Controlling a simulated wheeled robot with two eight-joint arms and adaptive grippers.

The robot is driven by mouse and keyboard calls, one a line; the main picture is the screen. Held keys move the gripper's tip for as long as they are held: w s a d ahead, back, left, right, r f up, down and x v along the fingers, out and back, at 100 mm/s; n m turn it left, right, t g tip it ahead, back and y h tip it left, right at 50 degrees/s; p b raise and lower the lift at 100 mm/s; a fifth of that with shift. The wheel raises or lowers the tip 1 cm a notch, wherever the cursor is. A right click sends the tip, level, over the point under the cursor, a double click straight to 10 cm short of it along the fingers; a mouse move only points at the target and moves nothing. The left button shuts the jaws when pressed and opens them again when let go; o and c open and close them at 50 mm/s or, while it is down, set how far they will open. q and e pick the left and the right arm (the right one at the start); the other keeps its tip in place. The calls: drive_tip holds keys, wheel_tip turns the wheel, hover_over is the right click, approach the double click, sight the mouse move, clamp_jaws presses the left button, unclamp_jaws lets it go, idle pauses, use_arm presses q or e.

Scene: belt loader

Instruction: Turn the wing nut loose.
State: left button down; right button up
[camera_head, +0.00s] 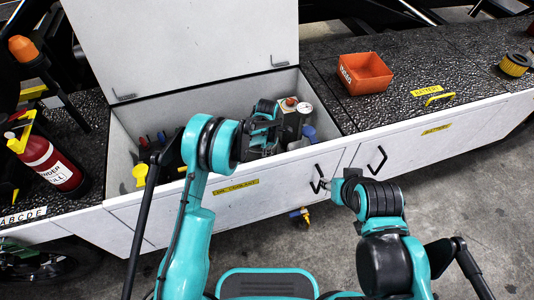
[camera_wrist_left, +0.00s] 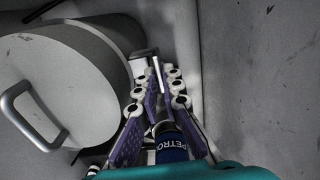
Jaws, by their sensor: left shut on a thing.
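My left gripper (camera_head: 262,122) reaches down into the open white compartment of the loader. In the left wrist view its purple-padded fingers (camera_wrist_left: 158,82) are closed around a small pale metal piece (camera_wrist_left: 156,74), which looks like the wing nut. The fingers hide most of it, so its angle and seating cannot be told. A grey metal part (camera_wrist_left: 142,68) is close beside the fingertips. My right gripper (camera_head: 327,184) is outside the compartment, near a black door handle; its jaws are too small to read.
The compartment's raised lid (camera_head: 185,40) stands behind the left arm. An orange bin (camera_head: 365,73) stands on the deck.

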idle(0.4)
use_arm(q)
drive_tip(key=c, duration=1.7)
unclamp_jaws()
wheel_tip(320, 180, up, 12)
